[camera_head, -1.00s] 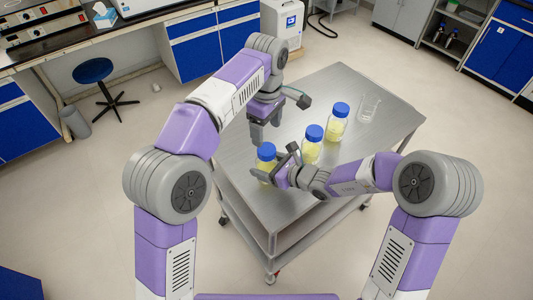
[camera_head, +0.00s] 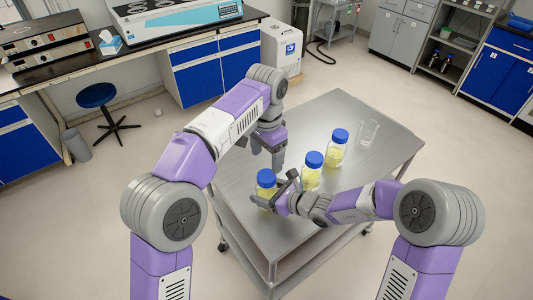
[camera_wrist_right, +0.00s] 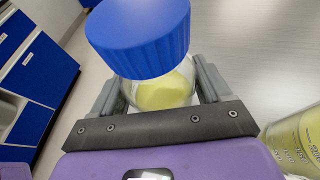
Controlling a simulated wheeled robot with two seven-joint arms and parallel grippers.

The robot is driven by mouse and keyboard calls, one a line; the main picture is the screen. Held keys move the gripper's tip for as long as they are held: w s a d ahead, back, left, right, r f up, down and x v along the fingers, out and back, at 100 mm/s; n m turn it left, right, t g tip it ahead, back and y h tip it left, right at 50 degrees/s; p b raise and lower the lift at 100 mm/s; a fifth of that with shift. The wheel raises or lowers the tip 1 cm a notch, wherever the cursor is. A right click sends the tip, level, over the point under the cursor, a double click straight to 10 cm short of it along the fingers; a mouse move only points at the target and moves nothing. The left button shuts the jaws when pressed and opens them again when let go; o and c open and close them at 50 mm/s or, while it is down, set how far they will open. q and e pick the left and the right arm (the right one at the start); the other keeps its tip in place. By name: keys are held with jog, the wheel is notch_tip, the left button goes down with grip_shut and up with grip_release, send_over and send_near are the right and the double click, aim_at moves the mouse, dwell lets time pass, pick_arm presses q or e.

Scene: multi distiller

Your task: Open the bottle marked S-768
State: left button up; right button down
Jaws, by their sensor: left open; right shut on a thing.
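Three clear bottles with blue caps and pale yellow contents stand in a row on the metal cart (camera_head: 240,180): a near one (camera_head: 264,191), a middle one (camera_head: 311,176) and a far one (camera_head: 336,153). I cannot read which is marked S-768. My right gripper (camera_head: 271,203) is shut on the near bottle's body, below its cap. In the right wrist view, its fingers lie on both sides of this bottle (camera_wrist_right: 160,92), under the blue cap (camera_wrist_right: 140,38). My left gripper (camera_head: 278,168) is open and empty, pointing down just behind and beside the near bottle's cap.
The middle bottle stands close to the right gripper. A clear glass vessel (camera_head: 368,132) stands at the cart's far right. The cart's back and right parts are otherwise bare. A blue stool (camera_head: 96,96) and lab benches stand beyond.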

aim_at(267, 175)
pick_arm(q)
jog(key=m, duration=1.3)
jog(key=shift+m, duration=0.4)
jog(key=m, duration=0.3)
jog(key=shift+m, duration=0.4)
jog(key=m, duration=0.3)
jog(key=shift+m, duration=0.3)
jog(key=m, duration=0.6)
jog(key=shift+f+m, duration=0.3)
jog(key=shift+f, duration=3.65)
